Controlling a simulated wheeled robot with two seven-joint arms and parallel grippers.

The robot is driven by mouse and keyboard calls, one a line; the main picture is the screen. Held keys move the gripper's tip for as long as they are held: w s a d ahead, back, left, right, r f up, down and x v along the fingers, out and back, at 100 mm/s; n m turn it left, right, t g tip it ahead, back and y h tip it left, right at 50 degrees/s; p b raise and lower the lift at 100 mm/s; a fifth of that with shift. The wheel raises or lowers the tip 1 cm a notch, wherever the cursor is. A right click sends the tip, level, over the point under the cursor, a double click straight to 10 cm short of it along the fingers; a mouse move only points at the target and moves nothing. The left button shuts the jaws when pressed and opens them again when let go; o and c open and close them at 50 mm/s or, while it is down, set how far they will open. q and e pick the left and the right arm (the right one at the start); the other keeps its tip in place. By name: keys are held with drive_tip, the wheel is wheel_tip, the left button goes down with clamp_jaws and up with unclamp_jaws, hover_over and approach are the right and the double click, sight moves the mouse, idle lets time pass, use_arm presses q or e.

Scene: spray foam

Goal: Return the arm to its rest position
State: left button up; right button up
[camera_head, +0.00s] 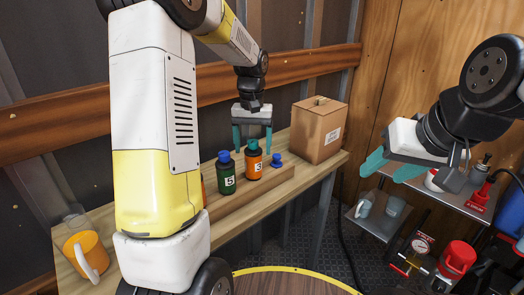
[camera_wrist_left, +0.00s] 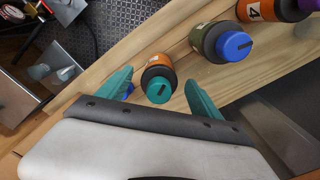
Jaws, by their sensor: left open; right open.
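My left gripper (camera_head: 252,143) is open above the wooden shelf, its teal fingers pointing down. An orange bottle marked 3 (camera_head: 253,167) with a teal cap stands directly below or between the fingers. In the left wrist view this bottle (camera_wrist_left: 158,77) shows between the two open fingertips (camera_wrist_left: 158,88); I cannot tell whether they touch it. A green bottle marked 5 (camera_head: 225,178) with a blue cap stands to its left. A small blue cap (camera_head: 276,159) shows to its right. My right gripper (camera_head: 382,168) is open and empty, off the shelf's right side.
A cardboard box (camera_head: 319,130) stands at the shelf's right end. An orange mug (camera_head: 87,255) and a clear glass (camera_head: 75,217) are at the left end. A metal cart (camera_head: 375,222) with cups stands below my right gripper. My left arm hides the shelf's middle left.

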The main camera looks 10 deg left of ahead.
use_arm(q)
drive_tip(key=shift+r, duration=1.05)
drive_tip(key=shift+s+r, duration=0.15)
drive_tip(key=shift+r, duration=0.05)
drive_tip(key=s+d+r+t+h, duration=0.1)
drive_tip(key=s+r+t, duration=0.2)
drive_tip(key=s, duration=0.8)
drive_tip(key=s+d+r+m+t+h, duration=0.1)
drive_tip(key=s+r+t, duration=0.2)
drive_tip(key=s, duration=0.9)
wheel_tip(320, 180, up, 3)
drive_tip(key=shift+s+m, duration=0.15)
drive_tip(key=shift+m, duration=0.15)
